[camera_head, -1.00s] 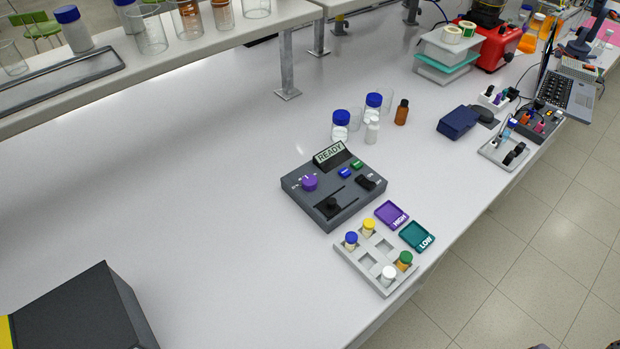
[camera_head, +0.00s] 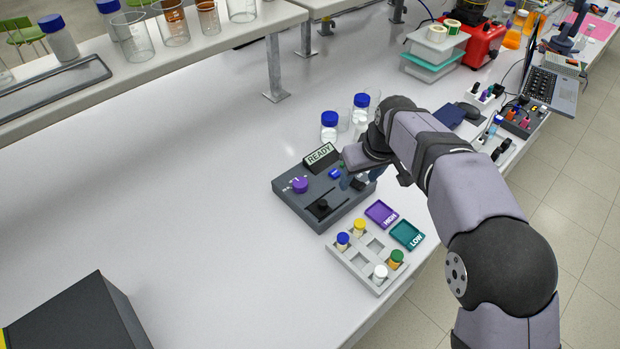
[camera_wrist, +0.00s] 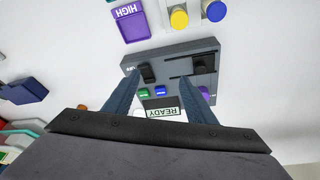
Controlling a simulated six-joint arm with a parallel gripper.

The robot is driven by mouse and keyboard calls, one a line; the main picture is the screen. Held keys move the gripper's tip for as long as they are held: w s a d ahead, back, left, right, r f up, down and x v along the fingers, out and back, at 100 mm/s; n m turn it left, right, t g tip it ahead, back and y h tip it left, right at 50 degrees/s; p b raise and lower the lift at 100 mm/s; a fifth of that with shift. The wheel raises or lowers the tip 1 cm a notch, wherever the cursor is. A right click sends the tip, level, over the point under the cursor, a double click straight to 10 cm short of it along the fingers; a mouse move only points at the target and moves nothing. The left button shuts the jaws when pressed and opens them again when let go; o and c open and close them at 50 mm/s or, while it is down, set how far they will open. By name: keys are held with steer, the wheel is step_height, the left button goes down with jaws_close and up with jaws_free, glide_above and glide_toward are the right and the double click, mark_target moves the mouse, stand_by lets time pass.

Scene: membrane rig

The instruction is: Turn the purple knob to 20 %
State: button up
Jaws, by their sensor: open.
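The dark grey control box (camera_head: 292,201) sits on the bench with a display reading READY (camera_head: 320,154). The purple knob (camera_head: 299,185) is on its left part in the head view; in the wrist view the purple knob (camera_wrist: 205,92) is partly hidden behind a finger. A blue button (camera_head: 335,173) and black controls share the panel. My gripper (camera_head: 352,182) is over the right side of the box, apart from the knob. In the wrist view my gripper (camera_wrist: 163,84) has its two fingers spread, with nothing between them but the panel below.
A grey rack (camera_head: 351,262) with several capped vials stands in front of the box. A purple HIGH tray (camera_head: 381,213) and a teal LOW tray (camera_head: 407,234) lie beside it. Blue-capped bottles (camera_head: 329,127) stand behind.

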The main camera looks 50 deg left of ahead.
mark_target(300, 182)
steer(key=s+a+n+y, duration=0.1)
steer(key=s+a+n, duration=0.2)
steer(key=s+a, duration=0.6)
steer(key=shift+w+a+r+p+x, duration=0.15)
steer(key=shift+p+x, duration=0.45)
steer(key=shift+x, duration=0.7)
steer(key=shift+w+a+p+x, duration=0.15)
steer(key=shift+p+x, duration=0.4)
steer(key=shift+x, duration=0.75)
steer(key=shift+w+a+r+p+x, duration=0.15)
steer(key=shift+p+x, duration=0.45)
steer(key=shift+x, duration=0.7)
steer(key=shift+c, duration=0.6)
steer(key=c, duration=0.9)
